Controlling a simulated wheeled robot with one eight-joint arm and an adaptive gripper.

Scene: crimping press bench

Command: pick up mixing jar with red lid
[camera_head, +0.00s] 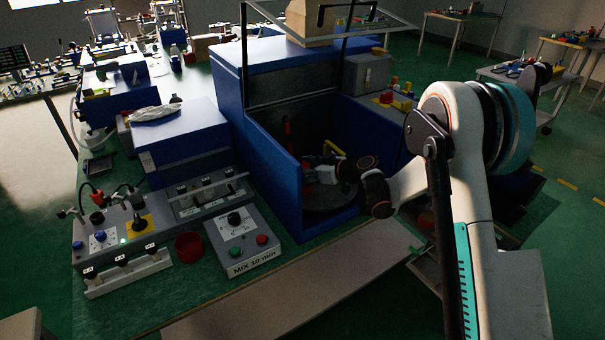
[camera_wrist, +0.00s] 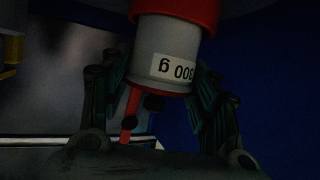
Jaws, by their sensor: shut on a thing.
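The mixing jar (camera_wrist: 168,42) is grey-white with a red lid (camera_wrist: 183,10) at the top of the wrist view. Its label is upside down, with a weight in grams. My gripper (camera_wrist: 160,80) has one finger on each side of the jar and is shut on it. In the head view, my gripper (camera_head: 332,168) reaches into the open blue enclosure (camera_head: 277,187). The jar cannot be told apart there, in the shade around the gripper.
The enclosure's blue walls stand close around my gripper, with a round dark plate (camera_head: 330,200) below it. A control box marked MIX 10 min (camera_head: 241,241) and a red ring-like holder (camera_head: 188,246) are at left. A grey box (camera_head: 367,73) stands behind.

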